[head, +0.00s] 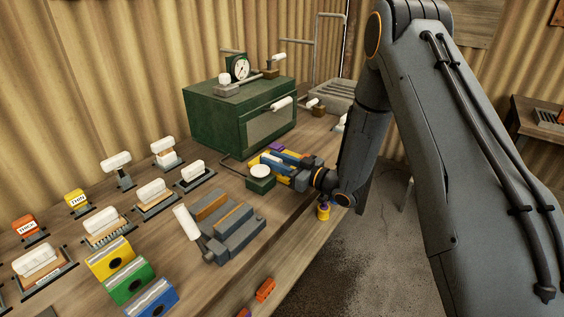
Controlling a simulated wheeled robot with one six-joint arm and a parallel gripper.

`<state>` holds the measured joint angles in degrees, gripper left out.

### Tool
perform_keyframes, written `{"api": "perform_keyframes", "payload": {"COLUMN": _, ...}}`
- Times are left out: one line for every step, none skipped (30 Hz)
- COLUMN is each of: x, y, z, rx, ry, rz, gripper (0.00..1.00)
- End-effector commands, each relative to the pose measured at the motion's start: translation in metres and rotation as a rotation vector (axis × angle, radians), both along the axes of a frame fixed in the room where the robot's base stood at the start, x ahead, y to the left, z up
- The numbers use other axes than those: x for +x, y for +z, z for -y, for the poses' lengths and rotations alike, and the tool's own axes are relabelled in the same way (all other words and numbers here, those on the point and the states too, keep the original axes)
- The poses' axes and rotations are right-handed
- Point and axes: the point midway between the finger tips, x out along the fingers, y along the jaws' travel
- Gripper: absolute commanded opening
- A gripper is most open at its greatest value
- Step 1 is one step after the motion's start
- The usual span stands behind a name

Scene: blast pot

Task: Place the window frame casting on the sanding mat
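My gripper (268,157) is at the bench's right side, in front of the green cabinet, with its blue fingers pointing left. The two fingers show apart, but whether something is between them is too small to tell. Yellow (257,160) and purple (276,146) pieces show around the fingertips, partly hidden by them. I cannot make out which thing is the window frame casting. I cannot pick out the sanding mat for sure either.
A green cabinet (225,121) with a gauge stands behind my gripper. A small green box with a white round top (261,173) is close beside the fingers. A grey vise (232,232), coloured blocks (128,283) and several white-handled tools (155,188) crowd the left.

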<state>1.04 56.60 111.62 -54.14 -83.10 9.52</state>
Motion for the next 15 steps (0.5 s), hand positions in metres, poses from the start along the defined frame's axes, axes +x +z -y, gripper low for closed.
{"api": "perform_keyframes", "payload": {"x": 0.0025, "y": 0.0007, "z": -0.0046, "rx": 0.000, "ry": 0.001, "rz": 0.000, "gripper": 0.29}}
{"api": "perform_keyframes", "payload": {"x": 0.0040, "y": 0.0003, "z": -0.0060, "rx": -0.001, "ry": 0.000, "rz": -0.001, "gripper": 0.29}}
{"api": "perform_keyframes", "payload": {"x": 0.0056, "y": -0.0001, "z": -0.0073, "rx": -0.001, "ry": -0.001, "rz": -0.001, "gripper": 0.29}}
{"api": "perform_keyframes", "payload": {"x": 0.0064, "y": -0.0003, "z": -0.0080, "rx": -0.001, "ry": -0.001, "rz": -0.001, "gripper": 0.29}}
{"api": "perform_keyframes", "payload": {"x": 0.0069, "y": -0.0005, "z": -0.0083, "rx": -0.001, "ry": -0.002, "rz": -0.001, "gripper": 0.29}}
{"api": "perform_keyframes", "payload": {"x": 0.0072, "y": -0.0007, "z": -0.0085, "rx": -0.001, "ry": -0.002, "rz": -0.001, "gripper": 0.29}}
{"api": "perform_keyframes", "payload": {"x": 0.0072, "y": -0.0008, "z": -0.0084, "rx": -0.001, "ry": -0.002, "rz": -0.001, "gripper": 0.29}}
{"api": "perform_keyframes", "payload": {"x": 0.0072, "y": -0.0008, "z": -0.0084, "rx": -0.001, "ry": -0.002, "rz": -0.001, "gripper": 0.29}}
{"api": "perform_keyframes", "payload": {"x": 0.0071, "y": -0.0008, "z": -0.0083, "rx": -0.001, "ry": -0.002, "rz": -0.001, "gripper": 0.29}}
{"api": "perform_keyframes", "payload": {"x": 0.0071, "y": -0.0008, "z": -0.0083, "rx": -0.001, "ry": -0.002, "rz": -0.001, "gripper": 0.29}}
{"api": "perform_keyframes", "payload": {"x": 0.0071, "y": -0.0008, "z": -0.0083, "rx": -0.001, "ry": -0.002, "rz": -0.001, "gripper": 0.27}}
{"api": "perform_keyframes", "payload": {"x": 0.0070, "y": -0.0008, "z": -0.0082, "rx": -0.001, "ry": -0.002, "rz": -0.001, "gripper": 0.21}}
{"api": "perform_keyframes", "payload": {"x": 0.0070, "y": -0.0007, "z": -0.0083, "rx": -0.001, "ry": -0.002, "rz": -0.001, "gripper": 0.16}}
{"api": "perform_keyframes", "payload": {"x": 0.0070, "y": -0.0007, "z": -0.0083, "rx": -0.001, "ry": -0.002, "rz": -0.001, "gripper": 0.11}}
{"api": "perform_keyframes", "payload": {"x": 0.0070, "y": -0.0007, "z": -0.0083, "rx": -0.001, "ry": -0.002, "rz": -0.001, "gripper": 0.04}}
